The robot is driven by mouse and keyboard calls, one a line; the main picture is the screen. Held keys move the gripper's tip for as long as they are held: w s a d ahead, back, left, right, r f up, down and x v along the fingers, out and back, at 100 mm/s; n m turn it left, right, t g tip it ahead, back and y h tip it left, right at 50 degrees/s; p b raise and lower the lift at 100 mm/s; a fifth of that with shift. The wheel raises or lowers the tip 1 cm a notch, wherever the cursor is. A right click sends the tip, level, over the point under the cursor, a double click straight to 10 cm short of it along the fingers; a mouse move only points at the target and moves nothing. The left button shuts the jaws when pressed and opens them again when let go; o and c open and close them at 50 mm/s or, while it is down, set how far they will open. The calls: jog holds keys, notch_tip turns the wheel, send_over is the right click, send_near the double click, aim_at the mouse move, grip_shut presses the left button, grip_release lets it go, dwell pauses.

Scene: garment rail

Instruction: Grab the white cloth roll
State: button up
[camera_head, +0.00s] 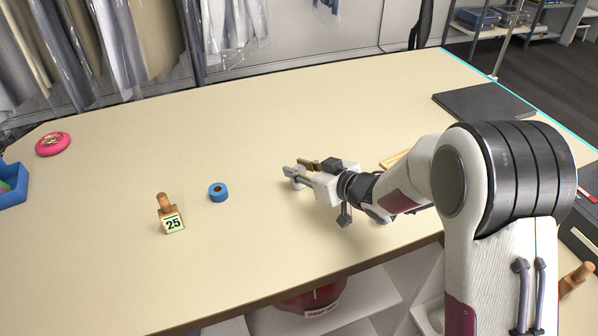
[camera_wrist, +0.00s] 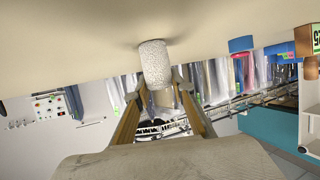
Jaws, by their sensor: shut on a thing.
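The white cloth roll (camera_wrist: 154,62) is a pale, textured cylinder at the top middle of the wrist view. It stands on the table between the two fingers of my gripper (camera_wrist: 159,86), which is shut on it. In the head view my gripper (camera_head: 298,169) is low over the middle of the table. A small part of the white roll (camera_head: 297,184) shows beneath the fingers there; the rest is hidden by them.
A blue tape roll (camera_head: 218,192) and a wooden stamp with a "25" label (camera_head: 172,215) lie to the left. A pink disc (camera_head: 52,144) and a blue bin (camera_head: 12,198) are at far left. A dark flat board (camera_head: 484,106) lies back right. The table's back middle (camera_head: 300,115) is clear.

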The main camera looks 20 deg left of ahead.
aim_at(299, 169)
jog(key=shift+r, duration=5)
